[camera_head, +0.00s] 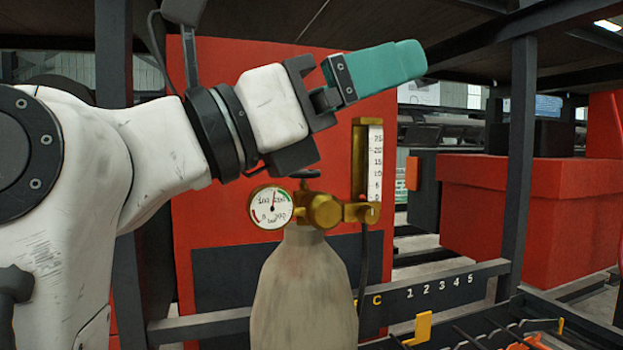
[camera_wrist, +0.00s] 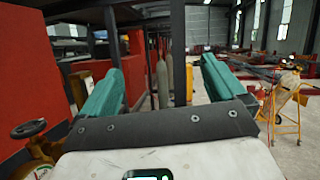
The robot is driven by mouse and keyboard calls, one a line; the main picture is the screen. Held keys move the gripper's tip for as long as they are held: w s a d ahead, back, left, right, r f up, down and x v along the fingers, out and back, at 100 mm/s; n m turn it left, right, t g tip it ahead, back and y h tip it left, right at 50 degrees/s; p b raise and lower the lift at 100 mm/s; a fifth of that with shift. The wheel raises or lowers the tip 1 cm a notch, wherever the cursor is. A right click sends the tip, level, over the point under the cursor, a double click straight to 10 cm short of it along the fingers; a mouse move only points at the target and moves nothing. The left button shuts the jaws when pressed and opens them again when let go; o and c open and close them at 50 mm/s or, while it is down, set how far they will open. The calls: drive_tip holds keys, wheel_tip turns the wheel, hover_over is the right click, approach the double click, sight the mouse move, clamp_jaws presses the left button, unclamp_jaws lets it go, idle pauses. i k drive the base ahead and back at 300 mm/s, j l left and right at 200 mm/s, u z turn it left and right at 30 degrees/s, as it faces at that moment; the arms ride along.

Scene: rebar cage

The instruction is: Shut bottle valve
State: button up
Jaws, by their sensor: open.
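A pale grey gas bottle (camera_head: 304,295) stands upright in the head view, with a brass regulator (camera_head: 322,212) on top. A round pressure gauge (camera_head: 270,207) is on its left and a scaled flow tube (camera_head: 374,163) on its right. The dark valve handwheel (camera_head: 305,174) shows edge-on above the brass, just below my wrist. In the wrist view the handwheel (camera_wrist: 29,129) is at the lower left, outside my fingers. My gripper (camera_wrist: 165,80) is open and empty, its two teal fingers apart. In the head view the gripper (camera_head: 405,62) points right, above and right of the bottle top.
A red panel (camera_head: 220,100) stands behind the bottle. A dark rack post (camera_head: 517,160) and shelf are to the right, with a red bin (camera_head: 485,207) beyond. A rail with numbers (camera_head: 440,290) and a yellow hook (camera_head: 420,328) lies low right. A yellow stand (camera_wrist: 287,105) is farther off.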

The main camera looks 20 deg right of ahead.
sight(304, 174)
drive_tip(key=i, duration=1)
